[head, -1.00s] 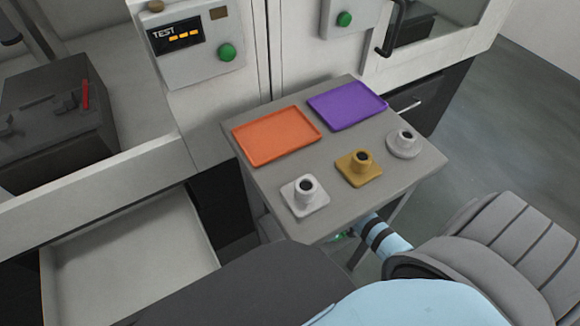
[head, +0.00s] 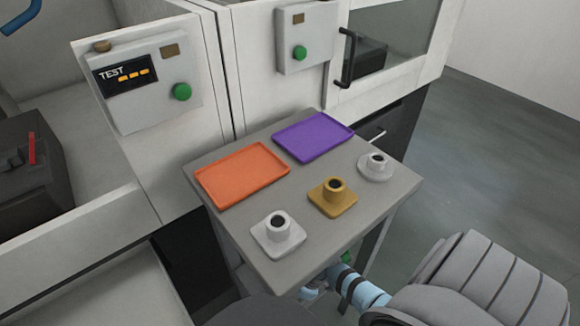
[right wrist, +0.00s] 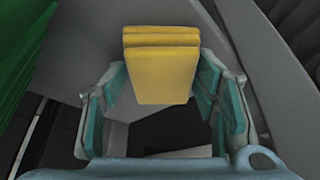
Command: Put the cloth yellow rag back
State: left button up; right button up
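The yellow rag (right wrist: 161,72) is a folded, layered cloth in the right wrist view. My right gripper (right wrist: 161,80) has its teal-padded fingers at both sides of the rag, apparently touching its edges and holding it. In the head view the rag is not visible. A light blue, black-banded part of my right arm shows beneath the front of the small table (head: 240,245), and the table hides most of it. My left gripper is in neither current view.
On the table are an orange tray (head: 243,175), a purple tray (head: 313,137), and white (head: 278,234), ochre (head: 333,197) and light grey (head: 376,167) holders. Both trays look empty. Machine panels with green buttons (head: 181,92) stand behind. Open floor (head: 480,130) lies to the right.

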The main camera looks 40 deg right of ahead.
jog(key=shift+o, duration=1.1)
jog(key=shift+r, duration=0.3)
pick_arm(q)
notch_tip(320, 180, up, 6)
jog(key=s+d+p, duration=0.1)
jog(key=d+p, duration=0.1)
jog(key=p, duration=0.4)
jog(key=shift+r+p, duration=0.2)
jog(key=shift+p, duration=0.1)
pick_arm(e)
jog(key=v, duration=1.2)
pick_arm(q)
jog(key=shift+a, duration=0.1)
pick_arm(e)
jog(key=shift+f, duration=0.1)
